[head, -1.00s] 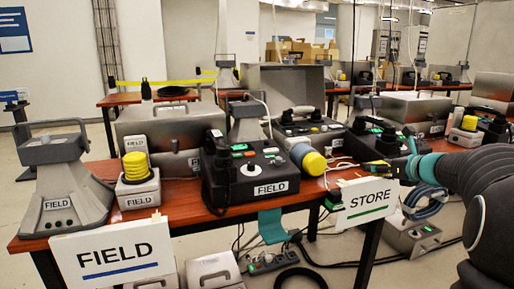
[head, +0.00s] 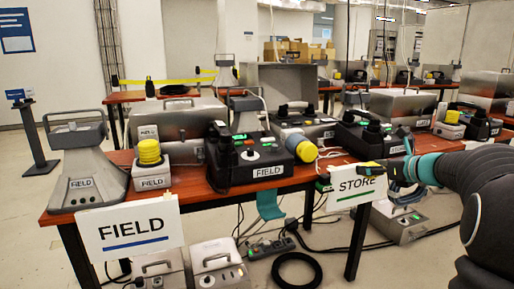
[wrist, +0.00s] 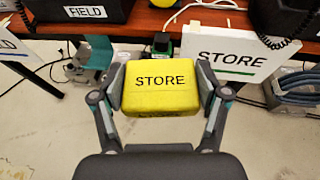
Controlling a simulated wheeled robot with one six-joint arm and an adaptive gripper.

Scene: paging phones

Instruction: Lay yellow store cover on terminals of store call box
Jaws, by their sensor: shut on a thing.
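My gripper (wrist: 162,88) is shut on the yellow store cover (wrist: 160,88), a block marked STORE, seen from above in the wrist view. The fingers press its left and right sides, and it is held clear of the table, above the floor in front of the table edge. In the head view my gripper (head: 385,167) is at the right, in front of the white STORE sign (head: 357,187). The cover is mostly hard to make out there.
The wooden table (head: 190,193) holds a FIELD box with a yellow beacon (head: 149,152), a black FIELD console (head: 265,155) and a grey FIELD stand (head: 84,180). A white FIELD sign (head: 130,229) hangs in front. Grey boxes and cables lie on the floor below.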

